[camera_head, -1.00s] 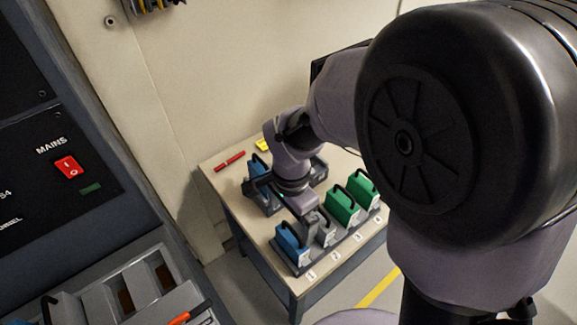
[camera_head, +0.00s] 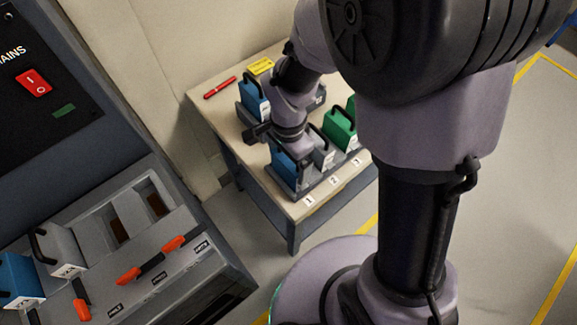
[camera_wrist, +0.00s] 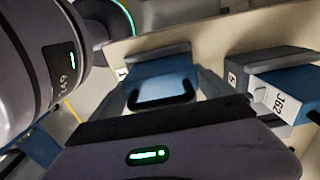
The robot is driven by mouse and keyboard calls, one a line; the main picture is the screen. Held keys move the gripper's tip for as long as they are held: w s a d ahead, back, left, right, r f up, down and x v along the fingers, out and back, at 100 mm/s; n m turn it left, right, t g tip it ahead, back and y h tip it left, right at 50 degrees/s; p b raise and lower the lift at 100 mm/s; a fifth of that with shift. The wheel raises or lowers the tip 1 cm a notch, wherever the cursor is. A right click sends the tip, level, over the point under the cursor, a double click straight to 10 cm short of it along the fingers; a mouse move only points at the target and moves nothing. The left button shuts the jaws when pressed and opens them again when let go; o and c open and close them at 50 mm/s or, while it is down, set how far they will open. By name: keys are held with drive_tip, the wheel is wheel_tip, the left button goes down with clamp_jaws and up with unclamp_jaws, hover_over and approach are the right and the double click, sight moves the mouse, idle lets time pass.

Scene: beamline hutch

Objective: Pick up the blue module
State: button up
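A blue module (camera_head: 284,172) with a black handle stands in the holder at position 1 on the side table. My gripper (camera_head: 291,150) is right above it and covers part of its top. Whether they touch is unclear. In the wrist view a blue module (camera_wrist: 165,82) with a dark handle lies just beyond my gripper's body. A second blue module (camera_head: 254,97) stands in a holder at the back of the table. A blue module labelled J62 (camera_wrist: 285,92) shows at the right of the wrist view.
A grey module (camera_head: 323,155) and a green module (camera_head: 340,130) stand beside position 1. A red pen (camera_head: 220,88) and a yellow item (camera_head: 261,66) lie behind. The rack (camera_head: 168,235) at left has orange levers, empty bays, a grey module (camera_head: 60,252) and a blue module (camera_head: 18,280).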

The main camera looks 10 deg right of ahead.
drive_tip(key=c, duration=0.3)
drive_tip(key=shift+c, duration=0.2)
drive_tip(key=shift+r, duration=0.1)
drive_tip(key=shift+r, duration=0.25)
drive_tip(key=r+p, duration=0.2)
drive_tip(key=r, duration=0.1)
drive_tip(key=shift+s+d+r+p, duration=0.1)
drive_tip(key=shift+d+r+p, duration=0.1)
drive_tip(key=shift+p, duration=0.1)
drive_tip(key=s+d, duration=0.8)
drive_tip(key=d, duration=0.5)
drive_tip(key=shift+s+r+b, duration=0.25)
drive_tip(key=shift+r+b, duration=0.05)
drive_tip(key=shift+r, duration=0.15)
drive_tip(key=shift+w+r, duration=0.1)
